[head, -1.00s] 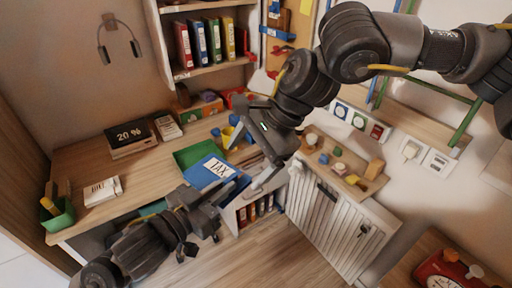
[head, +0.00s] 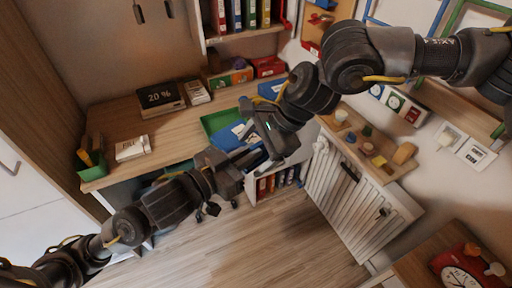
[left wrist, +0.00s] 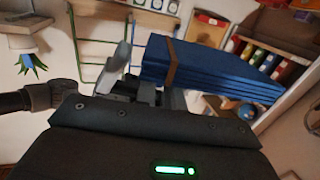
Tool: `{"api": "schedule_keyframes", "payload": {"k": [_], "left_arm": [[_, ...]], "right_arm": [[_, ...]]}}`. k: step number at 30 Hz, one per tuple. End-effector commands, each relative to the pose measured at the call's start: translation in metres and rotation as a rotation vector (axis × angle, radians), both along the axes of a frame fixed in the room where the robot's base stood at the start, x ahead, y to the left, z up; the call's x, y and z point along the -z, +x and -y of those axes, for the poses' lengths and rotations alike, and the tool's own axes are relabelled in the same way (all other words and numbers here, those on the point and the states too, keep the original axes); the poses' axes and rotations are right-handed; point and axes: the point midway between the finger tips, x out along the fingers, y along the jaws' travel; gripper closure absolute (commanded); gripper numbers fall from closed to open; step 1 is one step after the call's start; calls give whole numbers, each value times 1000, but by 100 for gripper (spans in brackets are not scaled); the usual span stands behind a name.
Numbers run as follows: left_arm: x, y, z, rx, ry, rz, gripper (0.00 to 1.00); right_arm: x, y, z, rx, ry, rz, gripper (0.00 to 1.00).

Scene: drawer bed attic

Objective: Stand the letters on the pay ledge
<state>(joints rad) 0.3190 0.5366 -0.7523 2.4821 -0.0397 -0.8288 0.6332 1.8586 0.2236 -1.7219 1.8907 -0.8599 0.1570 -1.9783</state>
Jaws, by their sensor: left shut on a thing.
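A stack of blue letters (left wrist: 205,75) with a brown band shows in the left wrist view. My left gripper (left wrist: 140,88) is shut on its near end. In the head view, my left gripper (head: 236,172) is in front of the desk's right end, where the dark blue stack is mostly hidden between my two arms. My right gripper (head: 270,160) is close beside it, and its jaw opening is unclear. No ledge is marked as the pay ledge; a wooden ledge (head: 395,172) with small coloured pieces is above the white radiator.
The desk (head: 115,120) holds a "20 %" box (head: 160,97), a white box (head: 132,148), a green pen holder (head: 92,165) and a green tray (head: 213,120) with a blue folder. A binder shelf and white radiator (head: 350,190) stand to the right. Floor (head: 250,240) in front is clear.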

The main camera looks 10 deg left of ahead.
Motion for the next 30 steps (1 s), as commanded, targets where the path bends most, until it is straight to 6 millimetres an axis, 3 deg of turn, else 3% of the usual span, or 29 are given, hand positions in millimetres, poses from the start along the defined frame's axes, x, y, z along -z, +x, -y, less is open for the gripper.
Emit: {"api": "schedule_keyframes", "payload": {"k": [2, 10, 16, 17, 22, 25, 27, 28, 30], "left_arm": [[0, 0, 0, 0, -1, 1, 100], [-1, 0, 1, 2, -2, 2, 100], [-2, -2, 1, 7, -4, 6, 100], [-2, -2, 2, 7, -4, 6, 88], [-3, -2, 2, 8, -5, 7, 66], [-2, -3, 1, 11, -17, 7, 66], [-1, -6, -3, 14, -49, 12, 67], [1, -7, -5, 15, -69, 15, 67], [3, -12, -16, 13, -135, 33, 65]], "right_arm": [[0, 0, 0, 0, 0, 0, 35], [0, 0, 0, 1, 0, -1, 70], [0, 1, 0, 4, 0, 0, 73], [0, 1, 0, 4, 0, 0, 73], [0, 1, 0, 5, 0, 1, 73], [1, 2, 0, 6, -1, 1, 73], [1, 2, 1, 8, 0, 1, 83], [1, 2, 1, 8, -1, 2, 83], [1, 3, 2, 9, -3, 2, 96]]}}
